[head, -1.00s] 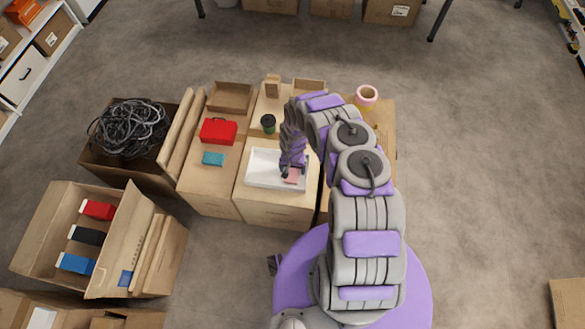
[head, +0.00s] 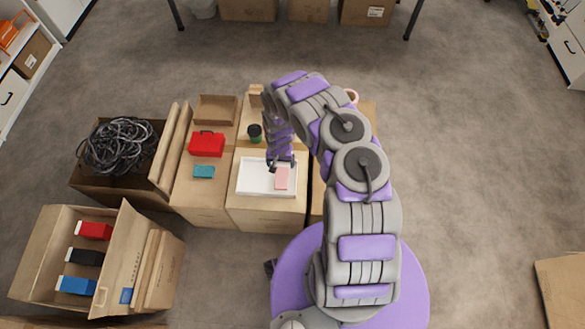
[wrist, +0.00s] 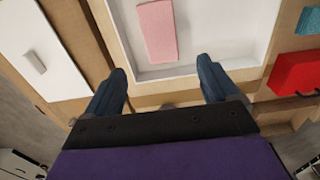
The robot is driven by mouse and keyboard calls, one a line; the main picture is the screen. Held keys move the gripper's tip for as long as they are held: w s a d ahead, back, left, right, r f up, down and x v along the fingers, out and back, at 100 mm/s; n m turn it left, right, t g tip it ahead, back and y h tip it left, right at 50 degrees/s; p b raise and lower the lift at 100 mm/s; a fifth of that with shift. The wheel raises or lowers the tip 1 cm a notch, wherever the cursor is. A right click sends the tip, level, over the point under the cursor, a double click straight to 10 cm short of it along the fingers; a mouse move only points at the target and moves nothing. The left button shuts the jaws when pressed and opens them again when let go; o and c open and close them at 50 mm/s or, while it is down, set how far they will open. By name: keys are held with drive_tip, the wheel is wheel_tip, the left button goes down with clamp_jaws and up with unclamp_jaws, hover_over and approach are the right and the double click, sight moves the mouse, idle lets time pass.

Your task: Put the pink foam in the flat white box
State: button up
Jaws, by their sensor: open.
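The pink foam (head: 282,178) is a flat pink block lying inside the flat white box (head: 255,178), toward its right side in the head view. In the wrist view the pink foam (wrist: 158,30) rests on the floor of the white box (wrist: 205,62), near its left wall there. My gripper (head: 281,166) is at the box's far edge in the head view, apart from the foam. In the wrist view its two fingers (wrist: 165,88) are spread wide with nothing between them.
A teal block (head: 204,171) and a red case (head: 207,144) lie on the neighbouring carton to the left. A dark green cup (head: 255,133) stands behind the box. A carton of black cable (head: 119,146) and an open carton with colored boxes (head: 50,225) stand farther left.

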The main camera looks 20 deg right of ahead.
drive_tip(key=w+d+r+h, duration=0.1)
drive_tip(key=d+r, duration=0.2)
drive_tip(key=r, duration=0.5)
drive_tip(key=d+r+h, duration=0.1)
drive_tip(key=d+r, duration=0.3)
drive_tip(key=r, duration=0.4)
drive_tip(key=s+d+r, duration=0.1)
drive_tip(key=s+r, duration=0.2)
drive_tip(key=r, duration=0.6)
drive_tip(key=s+d+r, duration=0.1)
drive_tip(key=s+r, duration=0.2)
drive_tip(key=r, duration=0.7)
drive_tip(key=s+a+r+n+g, duration=0.15)
drive_tip(key=s+a+r, duration=0.25)
drive_tip(key=s+r, duration=0.9)
drive_tip(key=s+a+r+n+y, duration=0.1)
drive_tip(key=s+a+r, duration=0.1)
drive_tip(key=s, duration=0.7)
drive_tip(key=s+a+r+n+y, duration=0.1)
drive_tip(key=s+a+r+n, duration=0.1)
drive_tip(key=s, duration=0.7)
wheel_tip(320, 180, up, 2)
drive_tip(key=shift+a, duration=0.55)
